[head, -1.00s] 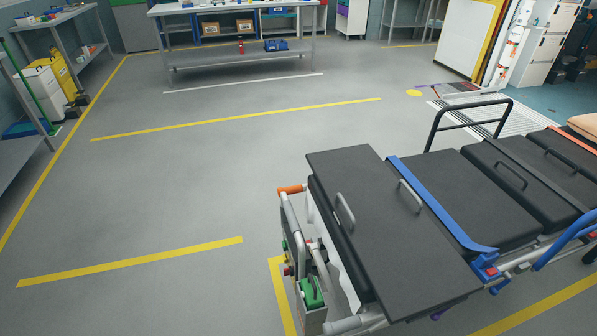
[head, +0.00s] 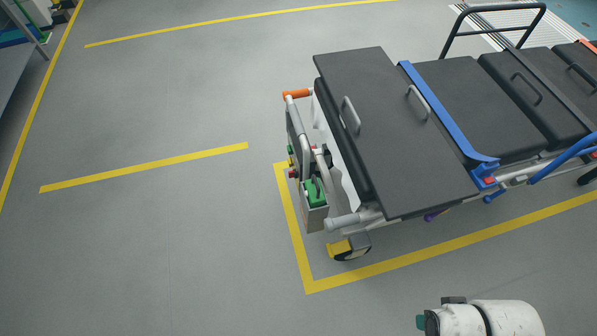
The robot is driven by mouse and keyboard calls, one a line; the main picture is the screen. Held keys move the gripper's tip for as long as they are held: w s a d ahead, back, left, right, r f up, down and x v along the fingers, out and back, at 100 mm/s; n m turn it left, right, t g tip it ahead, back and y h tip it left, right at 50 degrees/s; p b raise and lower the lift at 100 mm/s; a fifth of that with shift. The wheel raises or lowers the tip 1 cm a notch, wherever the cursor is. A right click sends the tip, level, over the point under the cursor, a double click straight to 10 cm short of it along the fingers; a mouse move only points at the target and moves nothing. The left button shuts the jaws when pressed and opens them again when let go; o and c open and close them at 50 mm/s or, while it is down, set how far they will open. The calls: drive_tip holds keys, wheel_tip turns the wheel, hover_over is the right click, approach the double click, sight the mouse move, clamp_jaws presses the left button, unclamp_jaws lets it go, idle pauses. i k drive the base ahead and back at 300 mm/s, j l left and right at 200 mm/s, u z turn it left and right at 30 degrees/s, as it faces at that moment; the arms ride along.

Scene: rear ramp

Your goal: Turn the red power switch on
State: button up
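A stretcher-like trolley with black pads (head: 440,110) stands at the right. On its near left end is a grey control panel (head: 297,135) seen nearly edge-on. A small red part (head: 293,173) sticks out of the panel, below small green and yellow parts. It may be the red power switch; it is too small to tell its position. A green item (head: 315,190) sits in a grey holder below it. A white arm link of mine with a dark and teal end shows at the bottom right, apart from the trolley. My gripper's fingers do not show.
Yellow floor lines (head: 290,215) border the trolley's corner. An orange handle (head: 297,94) juts from its end, and a yellow-black caster (head: 348,246) stands below. The grey floor (head: 150,250) to the left is clear. A bench leg (head: 38,40) is at the top left.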

sight(292, 174)
drive_tip(key=u, duration=0.4)
drive_tip(key=i+j, duration=0.35)
drive_tip(key=i, duration=0.15)
drive_tip(key=i+j, duration=0.3)
drive_tip(key=i, duration=0.15)
drive_tip(key=i+j, duration=0.35)
drive_tip(key=i, duration=0.15)
drive_tip(key=u, duration=0.05)
